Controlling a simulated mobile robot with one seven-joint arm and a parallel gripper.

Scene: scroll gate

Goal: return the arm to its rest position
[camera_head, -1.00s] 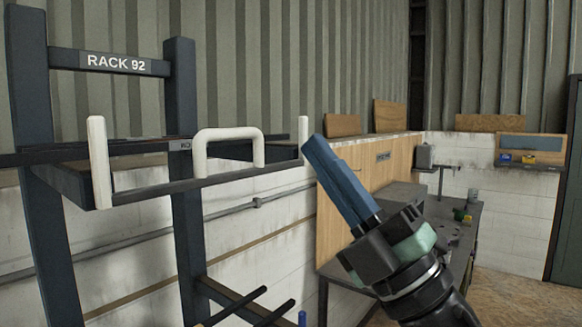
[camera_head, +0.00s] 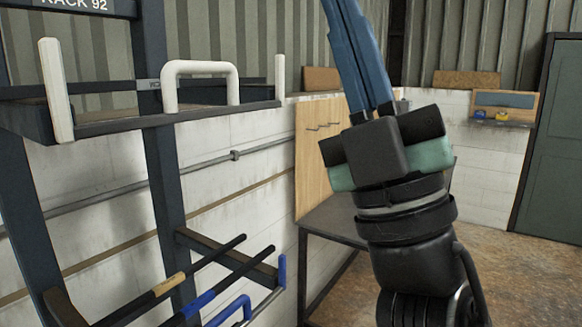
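My gripper (camera_head: 357,45) points up in the middle right of the head view, on my raised black arm. Its two long blue fingers lie close together with only a thin dark line between them, so it looks shut. The fingertips are cut off by the top edge of the picture. No object shows between the visible parts of the fingers. The gripper stands apart in the picture from the white handle (camera_head: 200,68) on the rack shelf to its left.
A dark rack (camera_head: 165,190) stands at left, with white posts on its upper shelf and lower bars with a blue handle (camera_head: 230,308). A dark bench (camera_head: 335,222) and wooden board (camera_head: 312,150) lie behind my arm. Brown floor (camera_head: 500,270) is open at right, before a green door (camera_head: 552,140).

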